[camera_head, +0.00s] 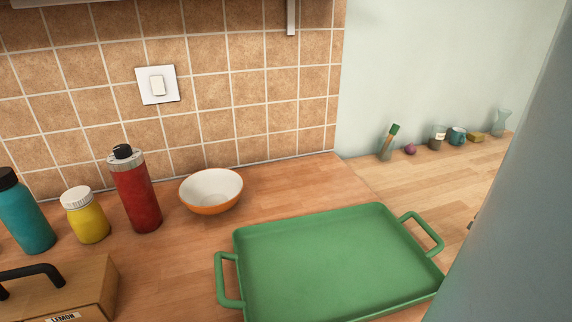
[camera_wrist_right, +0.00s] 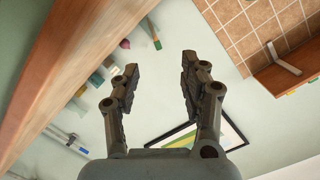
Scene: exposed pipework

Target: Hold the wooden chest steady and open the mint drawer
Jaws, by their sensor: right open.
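A wooden box with a black handle, which looks like the wooden chest (camera_head: 100,280), is cut off by the lower left corner of the head view. A label reading LEMON (camera_head: 64,317) shows on its front at the bottom edge. No mint drawer or mint label is in view. My right gripper (camera_wrist_right: 160,66) is open and empty in the right wrist view, its two dark fingers spread apart. The chest is not in the right wrist view. My left gripper is in neither view.
A green tray (camera_head: 335,265) with two handles fills the counter's lower middle. An orange bowl (camera_head: 211,190), red bottle (camera_head: 136,195), yellow jar (camera_head: 85,216) and teal bottle (camera_head: 25,218) stand behind the chest. Several small items line the far right wall. Clear counter lies between chest and tray.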

